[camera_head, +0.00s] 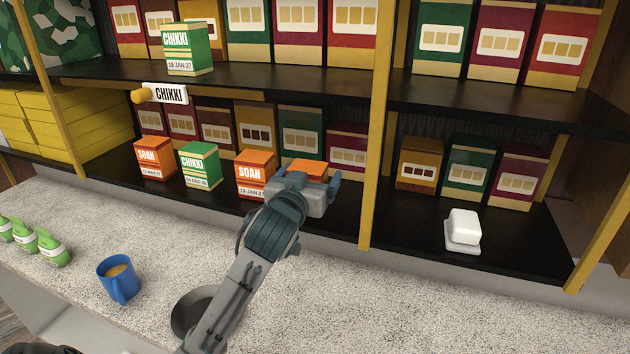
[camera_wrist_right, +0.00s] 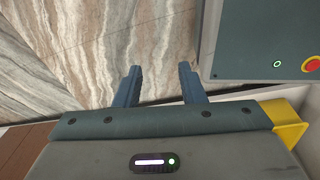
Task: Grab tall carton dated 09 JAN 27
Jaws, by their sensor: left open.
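My left gripper (camera_head: 304,184) is open at the lower shelf's front edge. An orange carton (camera_head: 307,168) shows behind it, its label hidden by the gripper; whether the fingers straddle it is unclear. Just left stands an orange SOAN carton (camera_head: 254,172), its date seeming to read 19 JAN 27. Further left are a green CHIKKI carton (camera_head: 200,164) and another orange SOAN carton (camera_head: 155,158), their dates too small to read surely. A green CHIKKI carton (camera_head: 187,48) on the upper shelf seems dated 19 JAN 27. My right gripper (camera_wrist_right: 159,70) is open and empty.
A yellow post (camera_head: 376,130) divides the shelves right of my left gripper. A white block on a small stand (camera_head: 463,230) sits beyond it. A blue mug (camera_head: 119,281) and green bottles (camera_head: 53,250) stand on the speckled counter.

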